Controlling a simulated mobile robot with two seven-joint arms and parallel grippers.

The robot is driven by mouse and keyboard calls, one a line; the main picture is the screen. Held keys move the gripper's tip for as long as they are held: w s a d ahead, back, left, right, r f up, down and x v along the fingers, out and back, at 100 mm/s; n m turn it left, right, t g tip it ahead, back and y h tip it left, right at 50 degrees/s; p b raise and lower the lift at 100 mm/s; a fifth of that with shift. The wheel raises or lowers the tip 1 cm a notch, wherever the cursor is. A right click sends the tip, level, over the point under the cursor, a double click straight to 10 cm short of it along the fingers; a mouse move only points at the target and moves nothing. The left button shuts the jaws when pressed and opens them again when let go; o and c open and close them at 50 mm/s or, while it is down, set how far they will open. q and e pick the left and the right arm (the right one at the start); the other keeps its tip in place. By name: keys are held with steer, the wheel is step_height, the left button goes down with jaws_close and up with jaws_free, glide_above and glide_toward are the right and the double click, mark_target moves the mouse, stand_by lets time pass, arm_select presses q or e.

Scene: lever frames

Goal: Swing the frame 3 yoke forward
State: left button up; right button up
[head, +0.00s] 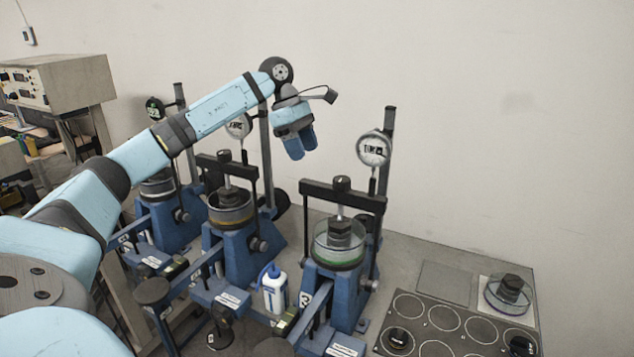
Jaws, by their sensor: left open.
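Frame 3 (347,295) is the rightmost blue lever frame, with a "3" label on its front left. Its black yoke (366,201) stands upright, with its crossbar over a clear round cell (338,258) that has a green band near its base. A black knob and a rod sit at the middle of the crossbar. My left gripper (303,152) is open and empty, with its blue fingers pointing down. In the picture it is above and left of the yoke, apart from it. My right gripper is not in view.
Two similar frames (240,255) stand to the left. A dial gauge (373,149) on a post stands behind the yoke. A white bottle (275,292) is between frames. A tray with round recesses (444,318) and another cell (508,293) lie at right. A wall closes the back.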

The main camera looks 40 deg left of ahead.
mark_target(316, 183)
arm_select(q)
steer(key=p+x, duration=0.1)
steer(key=x, duration=0.9)
steer(key=shift+w+a+p, duration=0.15)
steer(key=shift+p, duration=0.15)
steer(key=shift+r, duration=0.1)
steer(key=shift+c, duration=0.4)
jaws_close()
